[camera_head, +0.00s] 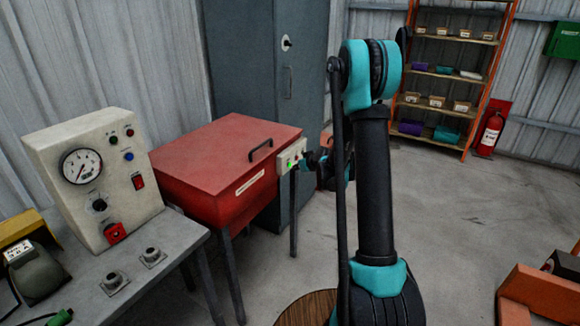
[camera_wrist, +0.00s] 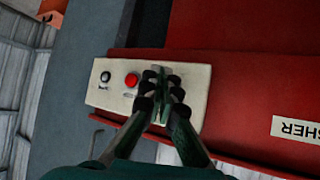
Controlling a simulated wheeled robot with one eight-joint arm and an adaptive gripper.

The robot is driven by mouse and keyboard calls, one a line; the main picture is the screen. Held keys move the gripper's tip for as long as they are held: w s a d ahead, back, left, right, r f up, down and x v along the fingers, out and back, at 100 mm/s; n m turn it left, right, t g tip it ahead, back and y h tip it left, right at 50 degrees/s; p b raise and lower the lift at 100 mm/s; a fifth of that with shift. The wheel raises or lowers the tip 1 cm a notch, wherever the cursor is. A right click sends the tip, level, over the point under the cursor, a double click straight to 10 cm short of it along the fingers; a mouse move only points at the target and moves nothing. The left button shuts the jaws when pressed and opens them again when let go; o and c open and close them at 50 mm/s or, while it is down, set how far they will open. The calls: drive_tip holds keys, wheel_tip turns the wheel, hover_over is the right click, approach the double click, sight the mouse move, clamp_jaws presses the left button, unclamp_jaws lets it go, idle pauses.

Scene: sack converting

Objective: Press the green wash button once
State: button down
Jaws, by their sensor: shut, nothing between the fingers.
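The red washer (camera_head: 225,165) with a dark lid handle stands left of centre in the head view. A pale control box (camera_head: 287,157) is on its right side, with a small bright green button (camera_head: 290,165). In the wrist view the box (camera_wrist: 200,95) shows a red button (camera_wrist: 131,80) and a black switch (camera_wrist: 105,77). My gripper (camera_wrist: 160,78) is shut and empty, its fingertips over the box beside the red button. They hide the panel there, and the green button is not clearly visible. In the head view my gripper (camera_head: 308,160) is close to the box; contact cannot be told.
A bench (camera_head: 165,265) with a cream gauge panel (camera_head: 95,175) stands at the left. A grey cabinet (camera_head: 265,60) is behind the washer. A shelf rack (camera_head: 440,80) and fire extinguisher (camera_head: 490,133) are at the back right. Floor right of my arm is mostly clear.

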drive_tip(key=shift+d, duration=0.1)
drive_tip(key=s+d, duration=0.1)
drive_tip(key=d, duration=0.1)
drive_tip(key=s+d, duration=0.2)
idle(0.5)
drive_tip(key=shift+a, duration=0.1)
idle(0.4)
drive_tip(key=s+d+r+m+g+h, duration=0.1)
drive_tip(key=s+m+g+h, duration=0.1)
drive_tip(key=s, duration=1.8)
drive_tip(key=s+d+r+m+g+h, duration=0.1)
drive_tip(key=s+m+g+h, duration=0.1)
drive_tip(key=s, duration=1.8)
drive_tip(key=shift+d+m+g, duration=0.35)
drive_tip(key=shift+m+g, duration=0.05)
drive_tip(key=shift+g, duration=0.5)
